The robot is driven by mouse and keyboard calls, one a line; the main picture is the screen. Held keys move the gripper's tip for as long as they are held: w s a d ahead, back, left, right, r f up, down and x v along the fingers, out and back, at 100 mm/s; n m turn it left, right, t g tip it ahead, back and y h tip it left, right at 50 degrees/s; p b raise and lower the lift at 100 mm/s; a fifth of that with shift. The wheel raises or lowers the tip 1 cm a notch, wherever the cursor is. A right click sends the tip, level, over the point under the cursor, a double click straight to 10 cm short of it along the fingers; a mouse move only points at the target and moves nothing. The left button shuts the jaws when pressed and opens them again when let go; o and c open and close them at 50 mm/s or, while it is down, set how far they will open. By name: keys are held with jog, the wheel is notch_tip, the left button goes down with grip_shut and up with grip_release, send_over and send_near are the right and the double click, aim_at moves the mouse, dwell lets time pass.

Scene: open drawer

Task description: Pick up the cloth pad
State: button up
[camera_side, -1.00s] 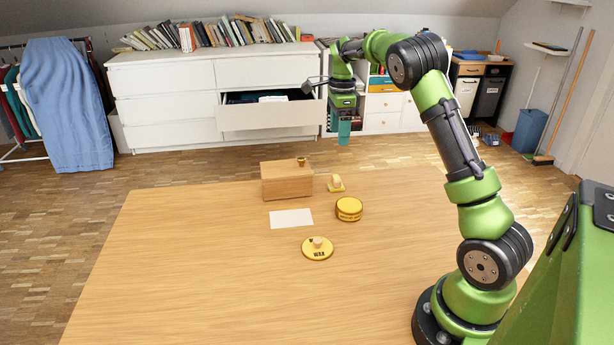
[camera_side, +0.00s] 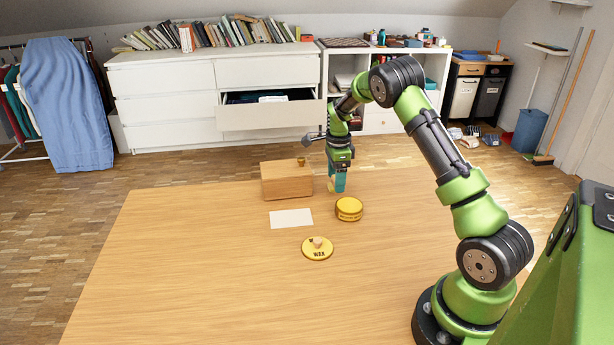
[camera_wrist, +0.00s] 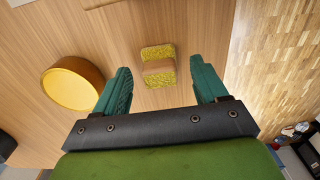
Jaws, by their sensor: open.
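The cloth pad (camera_wrist: 166,52) is a small yellow speckled piece with a tan block across its middle. It lies on the table near the far edge. In the wrist view it shows between and beyond my open fingertips, with a gap on both sides. In the side view my gripper (camera_side: 338,184) points down over the pad's place, right of the wooden box (camera_side: 287,187). It hides most of the pad there, leaving a little yellow beside the fingers. My gripper holds nothing.
A round yellow tin (camera_side: 349,209) stands close in front of my gripper; it also shows left of my fingers in the wrist view (camera_wrist: 73,88). A yellow WAX disc (camera_side: 318,254) with a knob and a white sheet (camera_side: 291,218) lie nearer. The front table is clear.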

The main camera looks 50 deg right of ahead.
jog(key=shift+f, duration=0.45)
jog(key=shift+c, duration=0.3)
jog(key=c, duration=1)
jog(key=shift+r, duration=0.1)
notch_tip(320, 180, up, 10)
jog(key=o, duration=0.4)
jog(key=c, duration=0.3)
